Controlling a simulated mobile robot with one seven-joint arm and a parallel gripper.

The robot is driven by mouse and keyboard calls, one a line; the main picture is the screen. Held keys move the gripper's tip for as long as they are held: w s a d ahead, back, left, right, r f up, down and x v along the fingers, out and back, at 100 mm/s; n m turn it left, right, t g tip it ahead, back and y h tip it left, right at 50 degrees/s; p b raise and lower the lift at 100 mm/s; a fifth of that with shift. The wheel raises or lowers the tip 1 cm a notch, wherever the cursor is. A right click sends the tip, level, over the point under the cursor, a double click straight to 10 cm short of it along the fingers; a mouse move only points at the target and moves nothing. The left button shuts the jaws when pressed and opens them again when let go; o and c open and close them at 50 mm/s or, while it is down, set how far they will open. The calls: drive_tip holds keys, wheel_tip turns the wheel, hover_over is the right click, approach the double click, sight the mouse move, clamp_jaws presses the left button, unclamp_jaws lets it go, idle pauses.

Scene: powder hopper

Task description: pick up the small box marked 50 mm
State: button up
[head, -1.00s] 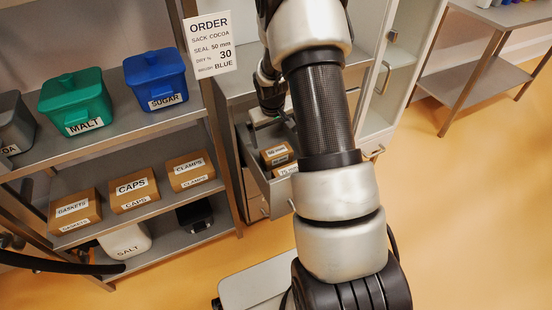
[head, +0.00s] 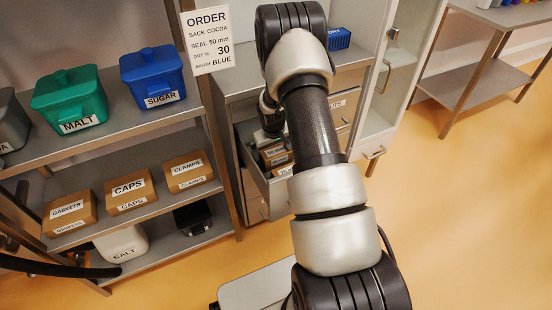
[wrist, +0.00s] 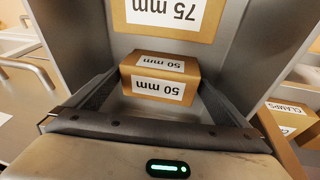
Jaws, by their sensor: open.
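The small brown box marked 50 mm (wrist: 160,66) lies in the open drawer, its white labels upside down in the wrist view. It also shows in the head view (head: 274,153), partly behind my arm. My gripper (wrist: 160,84) is open and empty, close to this box. Its two fingers reach towards the box's left and right sides. I cannot tell whether they are down around it.
A box marked 75 mm (wrist: 172,14) lies in the same drawer beside the 50 mm box. The metal drawer walls (wrist: 62,38) stand close on both sides. The shelf at left holds boxes marked CLAMPS (head: 188,170), CAPS (head: 129,193) and GASKETS (head: 69,212).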

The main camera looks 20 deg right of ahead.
drive_tip(key=shift+c, duration=0.4)
drive_tip(key=c, duration=0.8)
drive_tip(key=shift+o, duration=0.2)
drive_tip(key=shift+r, duration=0.1)
